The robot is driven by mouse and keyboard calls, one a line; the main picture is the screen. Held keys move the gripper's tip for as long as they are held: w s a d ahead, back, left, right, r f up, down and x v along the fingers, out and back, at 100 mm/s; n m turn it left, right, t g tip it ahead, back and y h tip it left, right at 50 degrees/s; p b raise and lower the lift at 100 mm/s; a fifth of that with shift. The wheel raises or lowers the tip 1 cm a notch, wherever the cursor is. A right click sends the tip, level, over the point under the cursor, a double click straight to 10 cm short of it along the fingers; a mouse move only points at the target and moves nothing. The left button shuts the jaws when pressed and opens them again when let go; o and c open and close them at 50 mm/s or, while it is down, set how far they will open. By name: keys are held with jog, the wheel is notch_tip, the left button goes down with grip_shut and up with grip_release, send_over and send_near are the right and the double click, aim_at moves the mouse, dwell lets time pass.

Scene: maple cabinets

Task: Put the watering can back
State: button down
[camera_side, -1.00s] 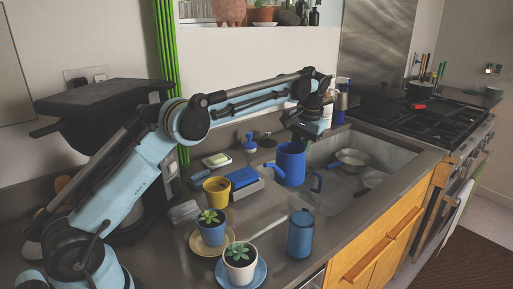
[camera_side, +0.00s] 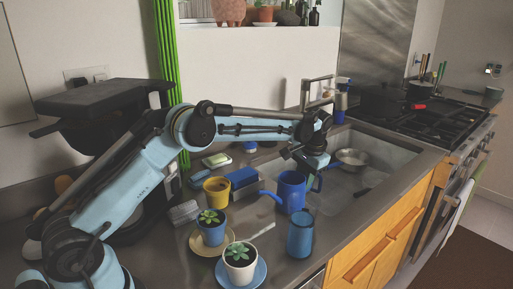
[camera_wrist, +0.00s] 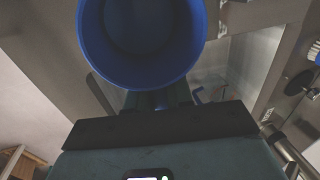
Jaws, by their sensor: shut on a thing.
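The blue watering can (camera_side: 291,192) is upright beside the sink's near-left edge, with its spout to the left and its handle to the right. My gripper (camera_side: 313,174) is shut on it at the handle side. The can's round open top (camera_wrist: 142,45) fills the upper middle of the wrist view, just beyond my fingers (camera_wrist: 158,100). The fingers partly hide the handle. I cannot tell whether the can's base touches the counter.
A blue cup (camera_side: 300,238) stands close in front of the can. A yellow mug (camera_side: 216,191), a blue potted plant (camera_side: 211,230) and a white potted plant (camera_side: 240,266) stand to the left. The sink (camera_side: 345,190) with a pan (camera_side: 352,157) is to the right.

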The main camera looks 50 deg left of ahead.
jog(key=shift+f, duration=0.35)
jog(key=shift+f, duration=0.1)
jog(key=c, duration=1)
grip_release()
